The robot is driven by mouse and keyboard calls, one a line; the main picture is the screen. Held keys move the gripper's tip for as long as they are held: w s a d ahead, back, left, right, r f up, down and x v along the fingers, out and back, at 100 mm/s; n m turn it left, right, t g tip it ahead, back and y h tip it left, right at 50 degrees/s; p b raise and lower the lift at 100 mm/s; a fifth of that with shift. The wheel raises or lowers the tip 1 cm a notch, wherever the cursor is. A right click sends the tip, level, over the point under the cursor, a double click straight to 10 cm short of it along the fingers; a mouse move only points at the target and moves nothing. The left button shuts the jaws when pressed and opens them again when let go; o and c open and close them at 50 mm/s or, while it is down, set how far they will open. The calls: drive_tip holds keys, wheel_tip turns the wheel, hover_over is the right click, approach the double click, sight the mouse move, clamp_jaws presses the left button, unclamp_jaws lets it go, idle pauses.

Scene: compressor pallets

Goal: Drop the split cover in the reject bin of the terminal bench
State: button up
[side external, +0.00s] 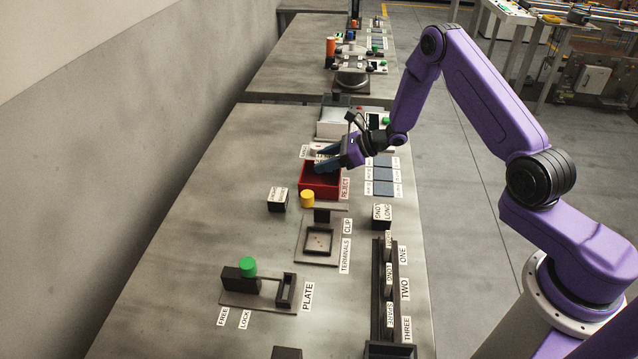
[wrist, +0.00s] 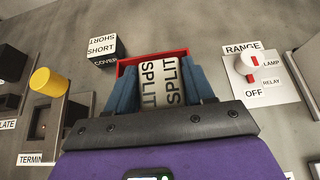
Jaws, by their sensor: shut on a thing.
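The split cover (wrist: 160,82), a pale block with SPLIT printed on its faces, is between the two blue fingers of my gripper (wrist: 159,90) in the wrist view. My gripper is shut on it. In the side view my gripper (side external: 322,163) is over the red reject bin (side external: 320,192), near its far side. The fingers hide most of the cover there. The bin's red rim (wrist: 124,68) also shows behind the fingers in the wrist view. I cannot tell the exact height of the cover above the bin floor.
A black SHORT cover block (side external: 278,199) and a yellow cylinder (side external: 307,198) stand near the bin. The range switch panel (wrist: 257,76) is right of the bin in the wrist view. Blue-grey pads (side external: 383,175) lie right of the bin. The bench's left side is bare.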

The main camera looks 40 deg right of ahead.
drive_tip(key=shift+f, duration=0.35)
drive_tip(key=o, duration=1.1)
drive_tip(key=v, duration=1.7)
drive_tip(key=shift+s+d, duration=0.15)
drive_tip(key=shift+s, duration=0.05)
